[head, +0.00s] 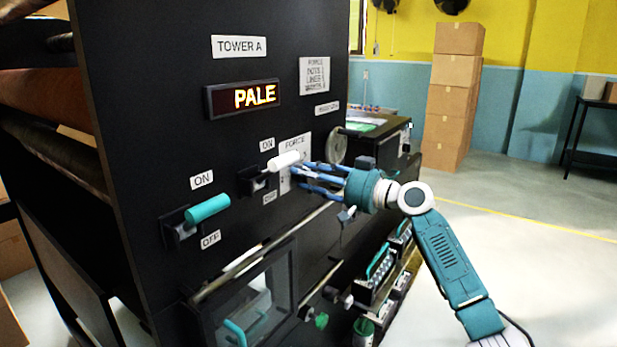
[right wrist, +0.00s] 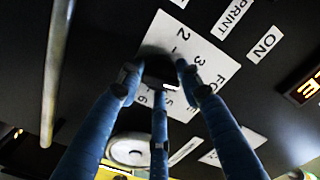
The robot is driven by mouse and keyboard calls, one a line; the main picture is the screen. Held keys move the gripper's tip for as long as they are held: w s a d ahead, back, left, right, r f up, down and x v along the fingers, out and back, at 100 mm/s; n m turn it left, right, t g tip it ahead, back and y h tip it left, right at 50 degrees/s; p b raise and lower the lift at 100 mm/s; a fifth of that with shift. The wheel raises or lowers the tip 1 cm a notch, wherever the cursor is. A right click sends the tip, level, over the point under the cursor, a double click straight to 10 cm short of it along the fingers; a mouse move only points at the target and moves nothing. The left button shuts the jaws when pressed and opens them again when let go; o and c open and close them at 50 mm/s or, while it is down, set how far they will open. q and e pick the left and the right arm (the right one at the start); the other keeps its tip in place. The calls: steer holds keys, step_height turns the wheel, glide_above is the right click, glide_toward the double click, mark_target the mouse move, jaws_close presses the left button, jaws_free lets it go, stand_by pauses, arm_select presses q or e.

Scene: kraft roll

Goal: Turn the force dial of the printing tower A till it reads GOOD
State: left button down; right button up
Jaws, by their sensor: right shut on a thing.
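The black tower A panel (head: 170,110) fills the left and middle of the head view. Its display (head: 242,96) reads PALE in orange letters. The white force plate (head: 297,147) is partly hidden behind my right gripper (head: 303,173). In the right wrist view the numbered force plate (right wrist: 205,55) shows more clearly. There the blue fingers of my right gripper are closed around the dark force dial (right wrist: 160,70) from several sides. In the head view the dial is hidden by the fingers. My left gripper is out of view.
A white-handled lever (head: 284,161) is close left of my right fingers. A teal lever (head: 208,208) sits lower left, between ON and OFF labels. A glazed hatch (head: 250,305) is below. Stacked cartons (head: 455,95) stand behind. The floor at right is clear.

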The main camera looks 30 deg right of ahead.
steer(key=shift+d+r+m, duration=0.2)
steer(key=shift+r+m, duration=0.4)
steer(key=shift+m, duration=0.7)
steer(key=o, duration=1.1)
steer(key=shift+w+f, duration=0.1)
steer(key=shift+f, duration=0.15)
steer(key=v, duration=1.2)
steer(key=shift+a, duration=0.15)
